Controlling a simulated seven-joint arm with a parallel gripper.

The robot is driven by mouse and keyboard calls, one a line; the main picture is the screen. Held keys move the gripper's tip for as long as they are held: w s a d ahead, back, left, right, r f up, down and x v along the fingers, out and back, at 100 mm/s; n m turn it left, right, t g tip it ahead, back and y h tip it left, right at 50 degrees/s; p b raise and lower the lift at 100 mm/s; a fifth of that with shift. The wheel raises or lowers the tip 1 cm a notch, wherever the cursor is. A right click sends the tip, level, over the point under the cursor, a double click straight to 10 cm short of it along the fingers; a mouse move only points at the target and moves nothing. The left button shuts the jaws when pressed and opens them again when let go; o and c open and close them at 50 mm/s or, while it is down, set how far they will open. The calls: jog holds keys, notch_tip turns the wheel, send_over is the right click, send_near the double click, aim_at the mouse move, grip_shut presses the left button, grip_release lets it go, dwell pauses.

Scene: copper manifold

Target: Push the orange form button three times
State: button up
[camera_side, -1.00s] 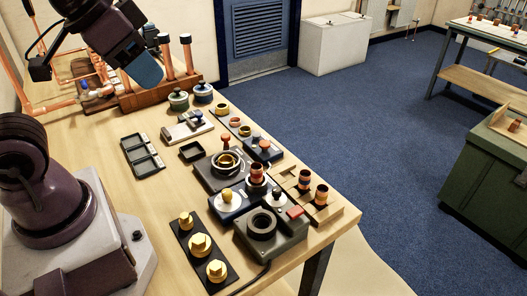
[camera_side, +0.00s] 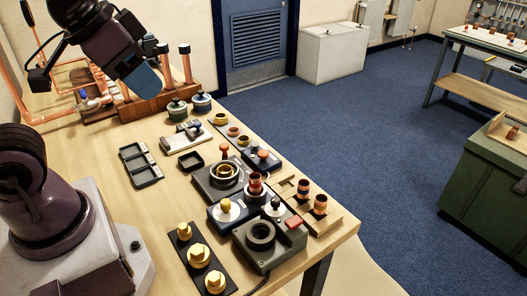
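Several orange-red buttons show, and I cannot tell for sure which is the form button. A red-orange round knob (camera_side: 225,149) stands at the back of a dark device with a ringed socket (camera_side: 224,171). An orange-red round button (camera_side: 262,155) sits on a small dark box to its right. My gripper (camera_side: 143,78) is at the upper left above the table, by the copper pipes, away from all these buttons. Its fingers cannot be made out.
Copper pipes on a wooden block (camera_side: 160,103) stand at the back left. Two lidded pots (camera_side: 201,102), a black tray (camera_side: 140,166), gold hex fittings (camera_side: 199,255) and banded copper pieces (camera_side: 320,204) crowd the table. Bare wood lies left of the devices.

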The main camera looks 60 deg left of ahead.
jog(key=c, duration=0.3)
jog(key=shift+w+f, duration=0.1)
jog(key=shift+f, duration=0.2)
grip_shut()
jog(key=w+a+f+n+g, duration=0.2)
jog(key=w+f+n, duration=0.3)
jog(key=w, duration=0.4)
jog(key=w+a+f+n+g, duration=0.1)
jog(key=w+a+f+n, duration=0.3)
jog(key=w+n, duration=0.3)
jog(key=w+a+f+n+g, duration=0.2)
jog(key=w+f+n, duration=0.4)
jog(key=w, duration=0.5)
jog(key=shift+w+a+g, duration=0.3)
jog(key=shift+w+a, duration=0.05)
jog(key=shift+a, duration=0.25)
jog(key=shift+f, duration=0.1)
